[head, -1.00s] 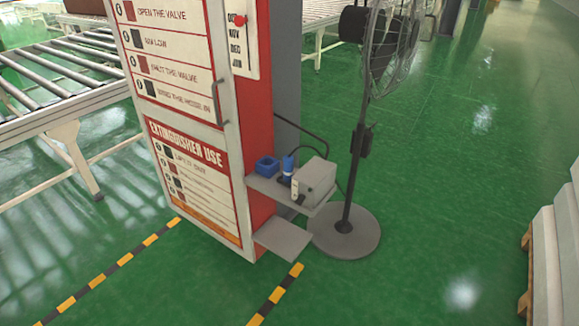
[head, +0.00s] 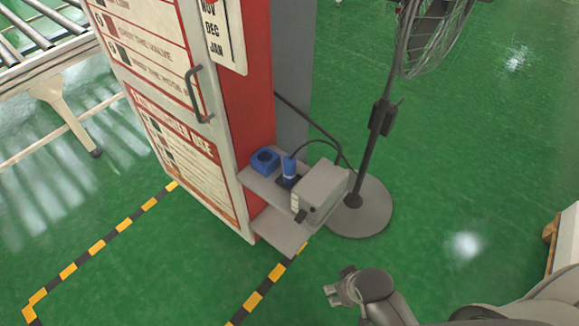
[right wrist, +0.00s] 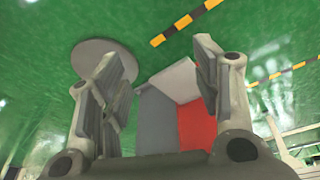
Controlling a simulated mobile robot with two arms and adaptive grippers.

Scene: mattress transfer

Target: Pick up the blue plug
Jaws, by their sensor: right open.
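The blue plug (head: 289,166) stands upright in a dark socket on the small grey shelf (head: 252,180) at the side of the red and white cabinet, with a dark cable from its top. A blue socket box (head: 265,160) sits to its left, and a grey box (head: 320,188) to its right. My right gripper (head: 331,296) is open and empty, low in the head view, apart from the shelf and to its right. In the right wrist view its two fingers (right wrist: 163,95) are spread wide, with the plug not visible between them. My left gripper is out of view.
A standing fan with a round base (head: 375,215) is right behind the shelf. The cabinet (head: 245,90) rises on the left. A lower grey plate (head: 280,232) juts out under the shelf.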

